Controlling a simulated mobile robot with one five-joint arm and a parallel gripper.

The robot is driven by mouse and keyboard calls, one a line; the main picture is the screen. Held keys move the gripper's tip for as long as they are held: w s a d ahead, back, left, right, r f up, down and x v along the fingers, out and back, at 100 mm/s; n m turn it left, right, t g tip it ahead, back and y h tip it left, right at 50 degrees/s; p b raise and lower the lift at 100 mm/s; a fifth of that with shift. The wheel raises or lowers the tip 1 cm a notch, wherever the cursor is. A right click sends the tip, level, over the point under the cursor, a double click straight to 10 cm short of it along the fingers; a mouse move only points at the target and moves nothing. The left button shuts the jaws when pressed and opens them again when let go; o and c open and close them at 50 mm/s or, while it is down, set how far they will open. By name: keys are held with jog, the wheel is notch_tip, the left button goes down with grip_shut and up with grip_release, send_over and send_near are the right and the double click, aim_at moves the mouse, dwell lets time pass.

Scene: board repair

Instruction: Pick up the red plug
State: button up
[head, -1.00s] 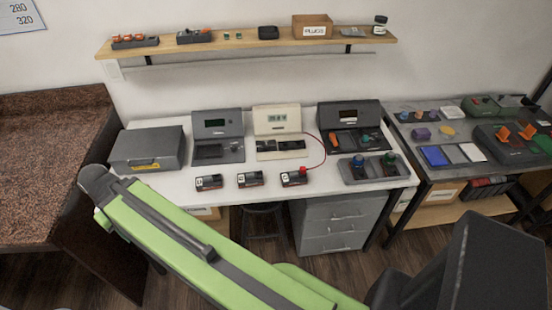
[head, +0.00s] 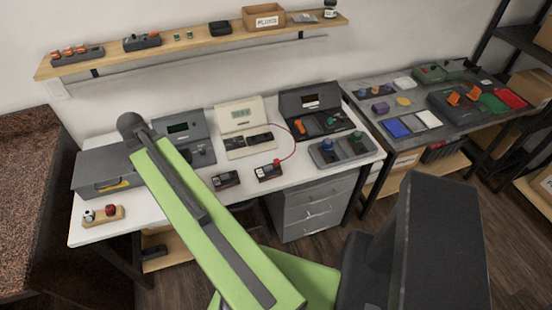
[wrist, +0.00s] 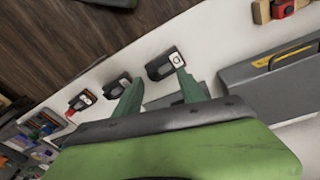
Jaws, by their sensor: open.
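A red plug (head: 277,162) sits on a dark module (head: 269,173) on the white table, at the end of a red wire (head: 296,145) that curves to the cream device. In the wrist view a red plug (wrist: 70,111) shows small at the left, on its module. My gripper (wrist: 160,78) is open, its two green fingers apart with nothing held. Another dark module (wrist: 163,64) shows just beyond the fingertips, and the red plug lies off to the left of them. In the head view my arm hides the gripper.
A wooden holder (head: 120,214) with a red and a white piece stands at the table's left front. A grey case (head: 90,173), a cream device (head: 241,146) and a two-well tray (head: 369,155) are on the table. A shelf (head: 105,63) hangs above.

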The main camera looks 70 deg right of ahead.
jog(key=s+d+r+m+g+p, duration=0.1)
jog(key=s+d+r+m+p, duration=0.15)
jog(key=s+d+m, duration=0.85)
jog(key=m+g, duration=0.1)
jog(key=m, duration=0.3)
send_near(276, 161)
jog(key=b+x, duration=0.1)
jog(key=b, duration=0.3)
jog(key=b+x, duration=0.2)
jog(key=b, duration=0.2)
jog(key=b+x, duration=0.1)
jog(key=b, duration=0.2)
jog(key=shift+w+a+f+b, duration=0.2)
jog(key=shift+a+f+b, duration=0.1)
jog(key=shift+b, duration=0.1)
jog(key=b+x, duration=0.5)
jog(key=shift+s+d+f, duration=0.15)
jog(key=shift+d, duration=0.2)
jog(key=shift+r, duration=0.2)
jog(key=shift+c, duration=0.2)
grip_shut()
